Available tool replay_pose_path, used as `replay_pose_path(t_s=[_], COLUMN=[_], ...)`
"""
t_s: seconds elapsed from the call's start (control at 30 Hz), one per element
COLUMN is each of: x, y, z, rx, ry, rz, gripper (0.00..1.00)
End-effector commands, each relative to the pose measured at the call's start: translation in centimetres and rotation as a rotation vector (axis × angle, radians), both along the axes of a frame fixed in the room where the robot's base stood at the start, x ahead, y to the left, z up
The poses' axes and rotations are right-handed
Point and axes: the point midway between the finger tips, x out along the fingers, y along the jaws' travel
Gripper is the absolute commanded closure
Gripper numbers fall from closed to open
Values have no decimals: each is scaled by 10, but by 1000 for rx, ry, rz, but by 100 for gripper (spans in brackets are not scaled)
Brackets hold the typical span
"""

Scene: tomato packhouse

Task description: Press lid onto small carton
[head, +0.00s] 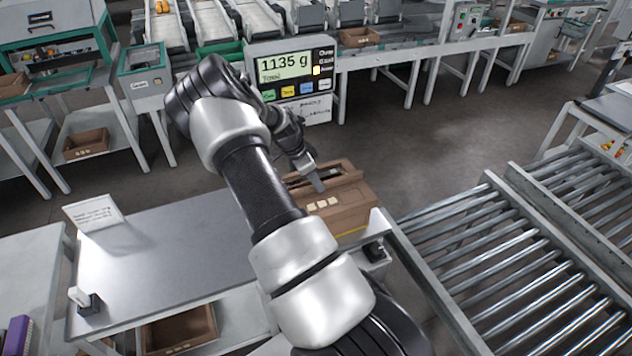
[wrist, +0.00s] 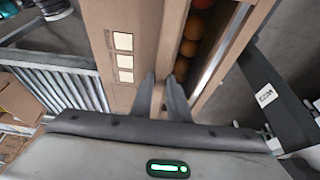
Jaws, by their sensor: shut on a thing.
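The small brown carton (head: 350,217) sits at the right end of the grey bench in the head view, with pale labels on its near side. In the wrist view its cardboard side (wrist: 108,25) carries the same labels, and red and orange tomatoes (wrist: 188,48) show through a long gap. My gripper (head: 319,186) is at the carton's top. In the wrist view my gripper (wrist: 167,90) is shut on a cardboard edge, which looks like part of the lid (wrist: 174,30). The lid does not cover the gap seen there. My arm hides part of the carton.
A scale display (head: 290,66) behind the carton reads 1135 g. The grey bench top (head: 165,255) is mostly clear, with a sign (head: 95,212) at its back left. A roller conveyor (head: 500,260) lies to the right. A brown crate (head: 180,328) is under the bench.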

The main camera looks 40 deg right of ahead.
Motion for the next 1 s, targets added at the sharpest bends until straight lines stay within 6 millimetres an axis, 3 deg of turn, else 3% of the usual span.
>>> replay_pose_path(t_s=[1.0], x=[0], y=[0], z=[-20], rx=[0], ry=[0], rz=[0], gripper=[100])
